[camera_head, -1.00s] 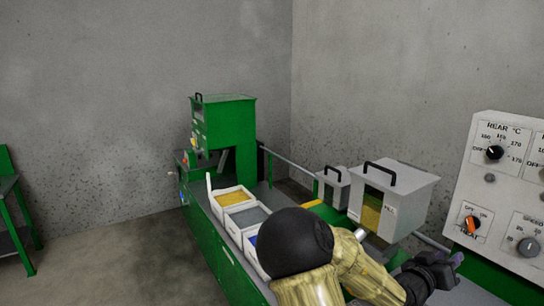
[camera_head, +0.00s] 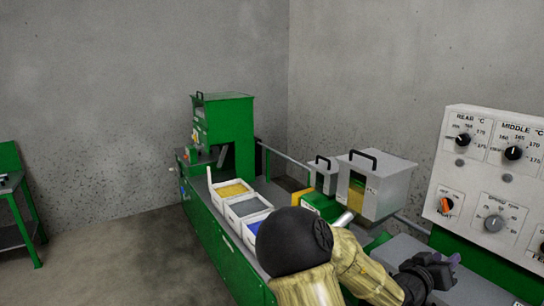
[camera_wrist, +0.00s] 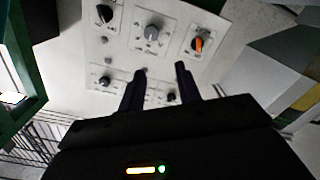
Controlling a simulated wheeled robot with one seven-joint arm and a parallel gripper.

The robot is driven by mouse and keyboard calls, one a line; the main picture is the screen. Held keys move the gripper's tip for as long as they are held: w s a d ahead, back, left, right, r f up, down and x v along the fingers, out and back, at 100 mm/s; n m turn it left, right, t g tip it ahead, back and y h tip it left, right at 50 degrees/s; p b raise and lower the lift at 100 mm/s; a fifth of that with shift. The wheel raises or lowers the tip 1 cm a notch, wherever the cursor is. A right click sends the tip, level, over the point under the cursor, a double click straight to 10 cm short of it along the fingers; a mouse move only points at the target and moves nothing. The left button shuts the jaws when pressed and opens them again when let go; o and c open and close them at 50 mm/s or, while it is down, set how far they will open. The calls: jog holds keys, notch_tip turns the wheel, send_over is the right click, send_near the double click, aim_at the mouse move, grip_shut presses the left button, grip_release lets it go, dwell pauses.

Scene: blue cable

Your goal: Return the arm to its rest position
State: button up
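My arm, with tan sleeves and a black round joint, reaches across the lower middle of the head view. My gripper (camera_head: 456,260) is at its right end, above the light bench top and in front of the control panel (camera_head: 490,180). In the wrist view my gripper (camera_wrist: 162,72) shows two dark fingers apart with nothing between them. The panel's white face with dials (camera_wrist: 150,30) and an orange switch lies beyond the fingertips, upside down.
A green machine (camera_head: 224,125) stands at the back of the green bench. White bins (camera_head: 248,207) of yellow, grey and blue material line its left edge. Grey hoppers with black handles (camera_head: 378,185) stand behind my arm. Floor to the left is open.

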jog(key=a+f+n+g+y+p, duration=0.1)
jog(key=a+f+y+p, duration=0.1)
jog(key=a+f+y, duration=0.9)
jog(key=s+a+r+n+g+y+p, duration=0.1)
jog(key=s+a+n+g+y, duration=0.1)
jog(key=s+a, duration=0.4)
jog(key=s+a+r+n+g+y, duration=0.2)
jog(key=s+a, duration=0.4)
jog(key=a, duration=0.7)
jog(key=shift+s+r+n+y+p, duration=0.2)
jog(key=shift+n+y+p, duration=0.2)
jog(key=shift+n, duration=0.3)
jog(key=shift+a, duration=0.1)
jog(key=shift+s, duration=0.15)
jog(key=shift+w+a, duration=0.1)
jog(key=shift+w, duration=0.1)
